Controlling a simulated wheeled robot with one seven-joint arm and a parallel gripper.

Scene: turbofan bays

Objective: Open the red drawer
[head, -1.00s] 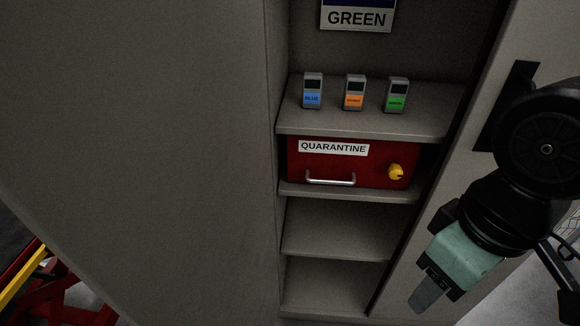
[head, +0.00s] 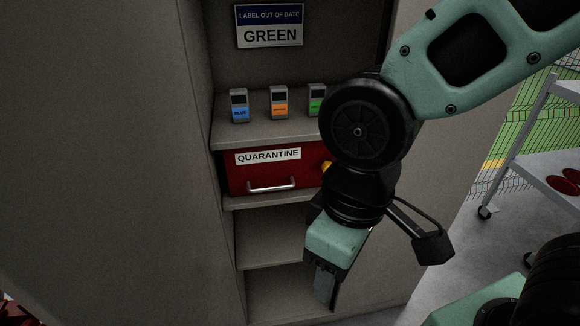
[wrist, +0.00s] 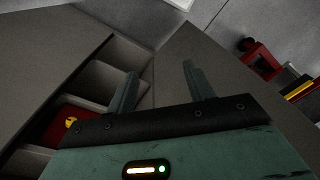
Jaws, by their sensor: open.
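The red drawer (head: 254,178) sits closed in the cabinet, under the shelf. My gripper (head: 324,290) points down in front of the lower shelves, below and right of the drawer, apart from the handle. In the wrist view my gripper (wrist: 160,84) has its two fingers spread with nothing between.
Blue, orange and green labelled devices (head: 279,103) stand on the shelf (head: 255,132) above the drawer. A GREEN sign (head: 270,26) hangs above them. Empty compartments (head: 270,238) lie below. A white cart (head: 545,165) stands at the right, with open floor beside the cabinet.

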